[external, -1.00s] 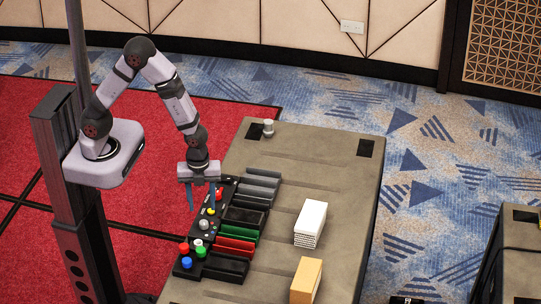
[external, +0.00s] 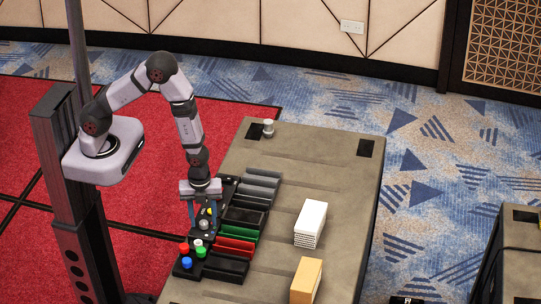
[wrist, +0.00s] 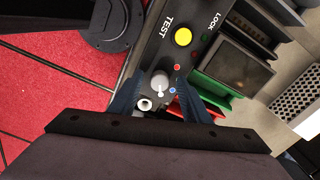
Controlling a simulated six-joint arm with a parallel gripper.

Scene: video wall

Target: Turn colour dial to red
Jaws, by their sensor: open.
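The grey colour dial (wrist: 160,82) sits on the black control panel (external: 225,187). In the wrist view its pale pointer mark is at the lower side of the knob, not towards the red dot (wrist: 177,67). A blue dot (wrist: 172,90) lies at the dial's lower right. The dial (external: 204,225) also shows in the external view. My gripper (wrist: 159,84) is open, pointing down, with its blue fingers on the left and right of the dial. I cannot tell whether they touch it.
A yellow button (wrist: 183,37) marked TEST is above the dial. Red (external: 184,247), white (external: 198,243), green (external: 201,252) and blue (external: 186,263) buttons stand at the panel's near end. Red and green trays lie to the right; a white stack (external: 310,223) stands on the table.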

